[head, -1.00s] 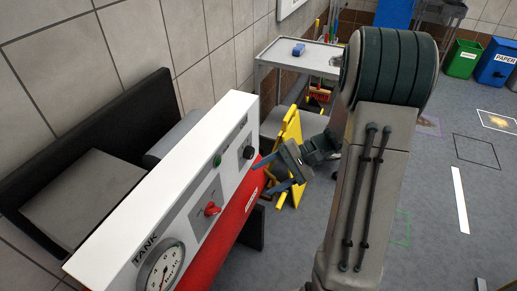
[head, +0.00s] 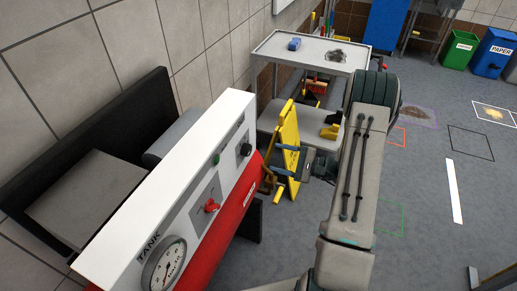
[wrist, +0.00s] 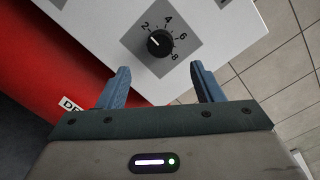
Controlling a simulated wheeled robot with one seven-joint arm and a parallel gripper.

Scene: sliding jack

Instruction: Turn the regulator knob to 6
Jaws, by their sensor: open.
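The regulator knob (wrist: 160,43) is black and round, on a grey square plate marked 2, 4, 6, 8. Its white pointer line is turned toward the 2. In the head view the knob (head: 246,150) sits near the far end of the white panel. My gripper (wrist: 160,68) is open and empty in the wrist view, its two blue fingers short of the knob and on either side of it. In the head view my gripper (head: 267,158) is to the right of the knob, in front of the panel, apart from it.
The white panel (head: 175,180) also carries a red switch (head: 211,206), a green light (head: 216,159) and a tank gauge (head: 166,265). A red body (head: 245,192) lies below it. A yellow folding sign (head: 289,135) and a grey cart (head: 310,50) stand behind my gripper.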

